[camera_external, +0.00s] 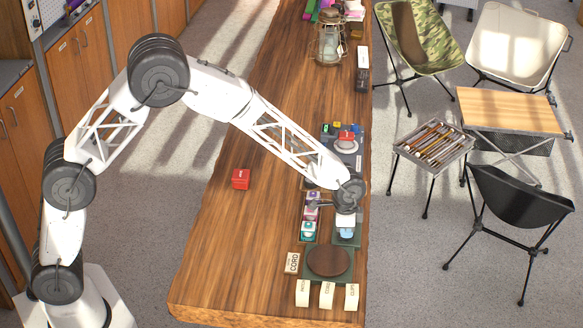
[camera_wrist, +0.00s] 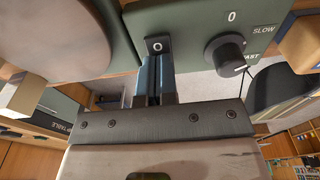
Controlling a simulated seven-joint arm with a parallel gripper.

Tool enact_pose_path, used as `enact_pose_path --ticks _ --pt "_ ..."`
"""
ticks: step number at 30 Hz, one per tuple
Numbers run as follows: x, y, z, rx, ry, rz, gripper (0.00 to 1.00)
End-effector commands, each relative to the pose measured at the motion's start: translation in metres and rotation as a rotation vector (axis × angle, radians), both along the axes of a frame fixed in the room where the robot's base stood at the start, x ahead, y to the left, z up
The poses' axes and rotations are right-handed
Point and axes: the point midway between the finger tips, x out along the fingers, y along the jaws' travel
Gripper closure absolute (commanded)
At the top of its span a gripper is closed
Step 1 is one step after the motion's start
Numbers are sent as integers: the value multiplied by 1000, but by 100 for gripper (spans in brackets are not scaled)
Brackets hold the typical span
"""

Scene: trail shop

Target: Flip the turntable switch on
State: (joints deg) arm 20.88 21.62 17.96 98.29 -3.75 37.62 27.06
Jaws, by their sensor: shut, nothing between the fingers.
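The turntable, a brown round platter (camera_external: 327,261) on a dark green base (camera_external: 309,272), is at the near end of the wooden counter. In the wrist view, part of its round platter (camera_wrist: 60,35) fills the upper left, beside the dark green panel (camera_wrist: 195,15). A small dark switch marked "O" (camera_wrist: 157,45) is on that panel, left of a black knob (camera_wrist: 228,52) with "0", "SLOW" and "FAST" labels. My gripper (camera_wrist: 155,82) is shut and empty, its bluish fingertips close below the switch; I cannot tell whether they touch. My gripper (camera_external: 346,230) also shows just beyond the turntable.
A CORD card (camera_external: 292,262) and pale tags (camera_external: 327,295) stand around the turntable. A tray of small colored items (camera_external: 309,213) is left of my gripper. A red box (camera_external: 240,179) stands farther left. The counter (camera_external: 225,260) is mostly clear on its left side.

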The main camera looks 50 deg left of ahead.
Motion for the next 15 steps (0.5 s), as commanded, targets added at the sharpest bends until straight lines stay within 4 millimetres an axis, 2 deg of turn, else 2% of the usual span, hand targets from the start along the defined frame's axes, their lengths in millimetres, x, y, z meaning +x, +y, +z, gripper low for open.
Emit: enact_pose_path --ticks 15 --pt "0 0 5 -1 -3 0 100"
